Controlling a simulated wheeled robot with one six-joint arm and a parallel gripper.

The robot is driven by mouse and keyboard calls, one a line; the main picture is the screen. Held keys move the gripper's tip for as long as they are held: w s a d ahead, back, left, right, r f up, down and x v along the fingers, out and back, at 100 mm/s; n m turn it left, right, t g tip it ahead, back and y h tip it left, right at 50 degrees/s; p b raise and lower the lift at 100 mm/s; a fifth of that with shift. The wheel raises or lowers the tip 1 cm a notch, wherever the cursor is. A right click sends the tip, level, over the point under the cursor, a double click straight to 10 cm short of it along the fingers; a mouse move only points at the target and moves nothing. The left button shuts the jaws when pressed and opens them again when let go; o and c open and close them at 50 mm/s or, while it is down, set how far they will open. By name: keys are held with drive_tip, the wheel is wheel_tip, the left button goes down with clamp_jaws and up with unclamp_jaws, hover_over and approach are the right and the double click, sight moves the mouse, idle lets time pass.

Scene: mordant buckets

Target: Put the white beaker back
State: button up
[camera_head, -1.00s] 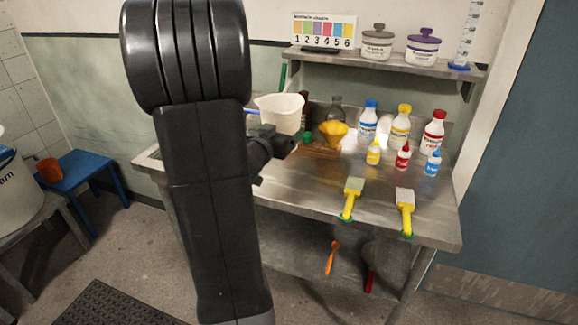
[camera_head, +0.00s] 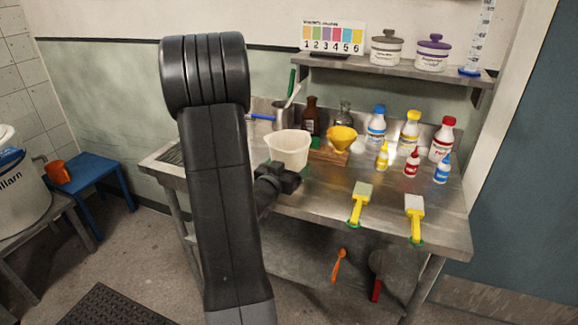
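The white beaker (camera_head: 288,149) is at the left-middle of the steel table (camera_head: 310,203), in front of the brown bottle. It looks roughly upright, with its spout to the left. My gripper (camera_head: 284,177) is at the beaker's near lower side and appears shut on it, as the two have moved together. The fingertips and their contact with the beaker are largely hidden. I cannot tell whether the beaker's base touches the table.
A yellow funnel (camera_head: 342,139), brown bottle (camera_head: 311,116) and glass flask (camera_head: 345,112) stand close behind and right. Several labelled bottles stand further right, including a blue-capped one (camera_head: 376,125). A sink (camera_head: 173,152) is at left.

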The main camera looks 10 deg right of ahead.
drive_tip(key=shift+f, duration=0.2)
drive_tip(key=o, duration=1.3)
drive_tip(key=shift+o, duration=0.2)
drive_tip(key=shift+r, duration=0.1)
drive_tip(key=shift+r, duration=0.1)
drive_tip(key=v, duration=1.2)
drive_tip(key=shift+b, duration=0.45)
